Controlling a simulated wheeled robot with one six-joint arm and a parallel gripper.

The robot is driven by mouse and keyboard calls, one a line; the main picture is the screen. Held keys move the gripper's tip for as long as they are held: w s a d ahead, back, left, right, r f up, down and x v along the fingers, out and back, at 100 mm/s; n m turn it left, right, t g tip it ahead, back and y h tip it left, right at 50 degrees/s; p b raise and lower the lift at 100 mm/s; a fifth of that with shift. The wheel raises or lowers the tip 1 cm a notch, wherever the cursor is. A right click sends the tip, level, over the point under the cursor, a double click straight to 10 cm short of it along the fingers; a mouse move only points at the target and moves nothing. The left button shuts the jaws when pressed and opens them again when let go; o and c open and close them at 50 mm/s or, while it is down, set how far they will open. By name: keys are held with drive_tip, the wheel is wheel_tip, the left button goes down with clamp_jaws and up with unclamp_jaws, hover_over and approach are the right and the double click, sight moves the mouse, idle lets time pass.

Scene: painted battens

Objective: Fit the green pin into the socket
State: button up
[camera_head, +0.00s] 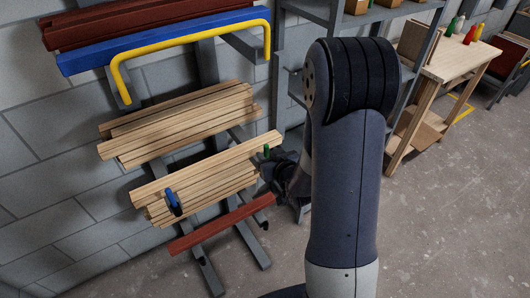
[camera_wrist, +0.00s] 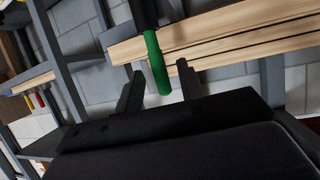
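In the wrist view the green pin (camera_wrist: 157,62) lies between the two fingers of my gripper (camera_wrist: 160,70), with a gap visible on both sides. The fingers are apart and not closed on it. A dark bar (camera_wrist: 145,14) meets the pin's far end; whether this is the socket, and whether the pin sits in it, I cannot tell. In the head view my gripper (camera_head: 278,178) is dark and partly hidden by my arm.
Bare wooden battens (camera_head: 205,185) lie on a grey rack (camera_head: 255,244) beside a blue pin (camera_head: 173,202). A red batten (camera_head: 222,222) is below, and a yellow bar (camera_head: 190,42) above. Shelving (camera_head: 298,84) and a wooden table (camera_head: 455,62) stand right.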

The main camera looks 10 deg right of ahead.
sight(267, 154)
drive_tip(key=v, duration=0.7)
drive_tip(key=shift+s+b, duration=0.3)
drive_tip(key=shift+b, duration=0.05)
drive_tip(key=shift+w+r, duration=0.1)
drive_tip(key=p+x, duration=0.1)
drive_tip(key=x, duration=1)
drive_tip(key=shift+w+f+p, duration=0.3)
drive_tip(key=shift+f, duration=0.05)
drive_tip(key=shift+f+b, duration=0.3)
drive_tip(key=shift+b, duration=0.1)
drive_tip(key=shift+r, duration=0.15)
